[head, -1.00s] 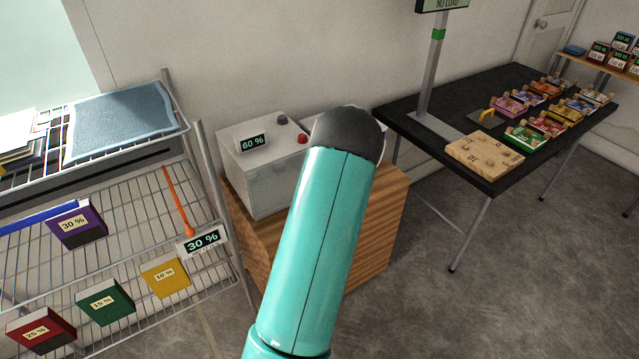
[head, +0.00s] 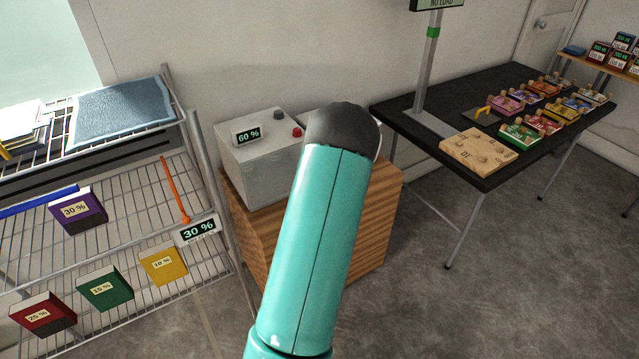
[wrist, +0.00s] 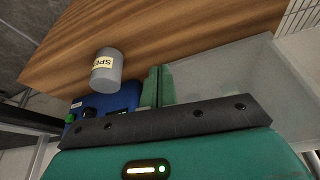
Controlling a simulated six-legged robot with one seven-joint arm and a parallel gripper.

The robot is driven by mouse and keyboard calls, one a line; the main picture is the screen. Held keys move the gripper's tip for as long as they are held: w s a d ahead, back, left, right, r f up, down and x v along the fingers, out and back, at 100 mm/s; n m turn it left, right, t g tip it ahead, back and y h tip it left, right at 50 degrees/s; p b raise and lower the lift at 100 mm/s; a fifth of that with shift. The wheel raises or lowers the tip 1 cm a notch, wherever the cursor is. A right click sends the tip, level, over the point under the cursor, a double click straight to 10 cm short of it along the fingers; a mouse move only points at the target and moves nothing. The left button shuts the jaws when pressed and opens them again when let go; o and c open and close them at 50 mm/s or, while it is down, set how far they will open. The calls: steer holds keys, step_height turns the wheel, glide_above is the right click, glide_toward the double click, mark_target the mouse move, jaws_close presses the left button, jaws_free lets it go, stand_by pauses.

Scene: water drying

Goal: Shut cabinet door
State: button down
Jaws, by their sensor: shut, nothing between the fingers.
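A pale grey box-shaped cabinet (head: 262,165) with a "60 %" display, a red knob and a dark knob stands on a wooden stand (head: 375,230) in the head view. My arm covers its right side, so its door cannot be made out there. In the wrist view my gripper (wrist: 158,72) is shut and empty, its green fingers together above a wooden surface (wrist: 160,35). A pale, smooth panel (wrist: 235,72) lies just right of the fingers; I cannot tell whether it is the cabinet door. My gripper is hidden in the head view.
A grey cylinder (wrist: 106,70) with a yellow label and a blue device (wrist: 105,103) are left of the fingers. A wire rack (head: 120,190) with coloured blocks stands left. A black table (head: 470,120) with small boxes stands right. Grey floor (head: 530,260) is clear in front.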

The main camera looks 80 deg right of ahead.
steer(key=v, duration=0.9)
steer(key=shift+r, duration=0.2)
steer(key=shift+w, duration=0.15)
